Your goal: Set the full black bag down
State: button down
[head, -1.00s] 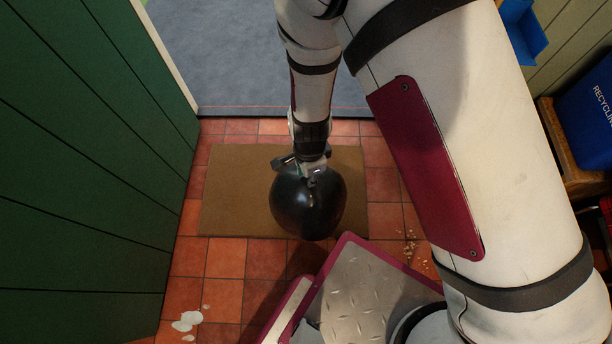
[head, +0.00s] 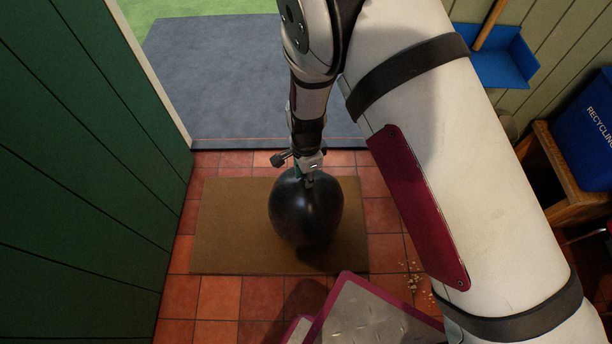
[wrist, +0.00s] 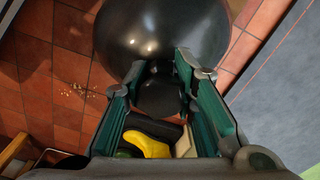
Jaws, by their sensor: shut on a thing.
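The full black bag (head: 305,215) is a round, glossy dark bulk hanging below my gripper (head: 311,177) in the head view. It appears over the brown doormat (head: 225,225) in front of the doorway. I cannot tell whether its underside touches the mat. In the wrist view the bag (wrist: 165,28) fills the top middle, and my gripper (wrist: 160,75) has its green-lined fingers shut on the bag's gathered neck. The bag's underside is hidden.
A green wall (head: 80,180) stands close on the left. Red floor tiles (head: 220,297) surround the mat, with crumbs (head: 415,280) at right. Beyond the threshold lies grey paving (head: 225,80). A blue recycling bin (head: 590,130) and blue dustpan (head: 497,55) are at right.

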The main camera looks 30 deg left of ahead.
jog(key=shift+a+f+b, duration=0.1)
jog(key=shift+f+b, duration=0.4)
jog(key=shift+f, duration=0.6)
jog(key=c, duration=1.3)
grip_release()
jog(key=shift+f, duration=0.15)
notch_tip(320, 180, up, 12)
jog(key=p, duration=0.4)
